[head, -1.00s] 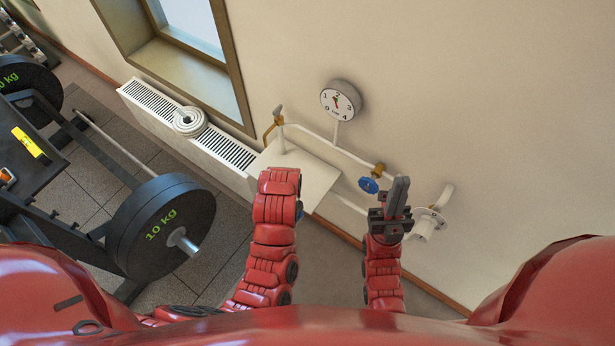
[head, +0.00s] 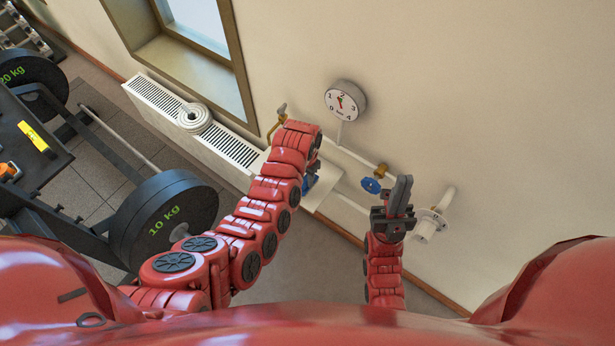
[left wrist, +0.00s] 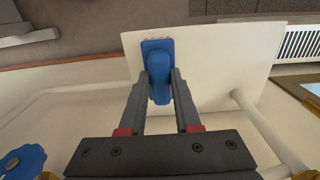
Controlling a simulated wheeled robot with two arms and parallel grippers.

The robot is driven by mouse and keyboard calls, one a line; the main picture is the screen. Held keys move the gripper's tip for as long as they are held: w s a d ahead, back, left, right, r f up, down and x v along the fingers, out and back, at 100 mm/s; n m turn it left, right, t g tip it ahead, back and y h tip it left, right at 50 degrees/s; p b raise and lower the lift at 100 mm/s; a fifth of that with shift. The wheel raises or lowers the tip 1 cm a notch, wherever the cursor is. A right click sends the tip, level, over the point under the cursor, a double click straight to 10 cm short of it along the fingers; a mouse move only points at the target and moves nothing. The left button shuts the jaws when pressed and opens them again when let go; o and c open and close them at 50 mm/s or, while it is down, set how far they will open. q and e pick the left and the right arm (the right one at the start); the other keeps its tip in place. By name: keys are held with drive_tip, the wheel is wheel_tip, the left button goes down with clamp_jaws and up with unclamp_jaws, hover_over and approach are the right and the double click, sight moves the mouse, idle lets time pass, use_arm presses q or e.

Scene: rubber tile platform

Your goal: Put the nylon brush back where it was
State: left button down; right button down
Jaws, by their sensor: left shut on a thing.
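The nylon brush (left wrist: 157,62) is blue with a pale bristle edge at its far end. My left gripper (left wrist: 160,85) is shut on it, one finger on each side of the handle. In the left wrist view the brush lies over the edge of the white shelf (left wrist: 215,65); whether it touches the shelf I cannot tell. In the head view the brush (head: 310,181) shows only as a bit of blue beside my left wrist, over the shelf (head: 326,193). My right gripper (head: 400,196) is shut and empty, right of the shelf.
White pipes with a blue valve wheel (head: 370,185) and a pressure gauge (head: 345,100) run along the wall beside the shelf. A radiator (head: 225,146) with a white coil (head: 194,117) on it stands under the window. A barbell with plates (head: 165,215) fills the left.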

use_arm(q)
drive_tip(key=shift+w+d, duration=0.25)
drive_tip(key=shift+w, duration=0.8)
drive_tip(key=shift+f, duration=0.7)
drive_tip(key=shift+f+b, duration=0.3)
drive_tip(key=shift+f, duration=0.85)
drive_tip(key=shift+f, duration=0.15)
drive_tip(key=c, duration=0.6)
unclamp_jaws()
